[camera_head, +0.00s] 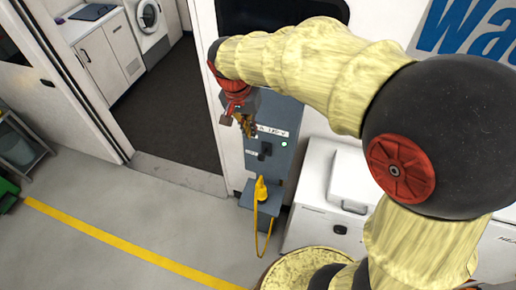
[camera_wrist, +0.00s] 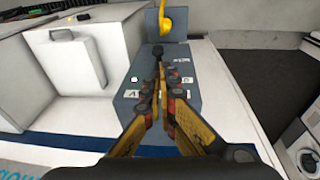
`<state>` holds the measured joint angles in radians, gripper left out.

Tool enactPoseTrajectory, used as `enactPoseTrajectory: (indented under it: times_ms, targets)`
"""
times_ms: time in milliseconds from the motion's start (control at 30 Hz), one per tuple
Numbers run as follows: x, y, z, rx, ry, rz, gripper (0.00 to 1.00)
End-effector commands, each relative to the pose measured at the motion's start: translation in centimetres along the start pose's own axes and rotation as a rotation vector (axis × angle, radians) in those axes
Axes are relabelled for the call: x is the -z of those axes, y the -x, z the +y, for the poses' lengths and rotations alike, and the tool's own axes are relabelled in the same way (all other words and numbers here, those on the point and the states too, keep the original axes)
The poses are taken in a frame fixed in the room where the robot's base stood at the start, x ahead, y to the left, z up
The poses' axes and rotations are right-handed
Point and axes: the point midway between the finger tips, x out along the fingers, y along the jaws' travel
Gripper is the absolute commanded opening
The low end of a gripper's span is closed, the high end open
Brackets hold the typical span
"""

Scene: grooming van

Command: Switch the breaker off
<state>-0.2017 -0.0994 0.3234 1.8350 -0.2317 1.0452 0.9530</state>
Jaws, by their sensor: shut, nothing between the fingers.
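The breaker is a small black switch (camera_head: 265,150) on the front of a grey wall-mounted panel (camera_head: 285,119). A green light (camera_head: 284,144) is lit to the right of the switch. My gripper (camera_head: 249,131) is shut and empty, in front of the panel, just above and left of the switch. In the wrist view the panel (camera_wrist: 202,66) lies ahead, and a dark lever (camera_wrist: 158,54) shows just beyond my fingertips (camera_wrist: 159,88). I cannot tell whether the fingers touch it. The exact lever position is partly hidden by them.
A yellow plug with a looped cord (camera_head: 261,190) sits on a grey box below the panel. White cases (camera_head: 314,185) stand to its right. An open doorway with a washing machine (camera_head: 148,16) is at the left. The floor in front is clear.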

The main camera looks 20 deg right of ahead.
Motion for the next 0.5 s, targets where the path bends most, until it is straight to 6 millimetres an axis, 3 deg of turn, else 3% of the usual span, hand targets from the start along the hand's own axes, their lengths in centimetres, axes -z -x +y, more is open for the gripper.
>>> enactPoseTrajectory:
  times_ms: [267, 500]
  targets:
    - [0.0, -0.8, 0.0, -0.001, 0.001, -0.001, 0.0]
    - [0.0, -4.6, 0.1, -0.003, 0.001, -0.003, 0.0]
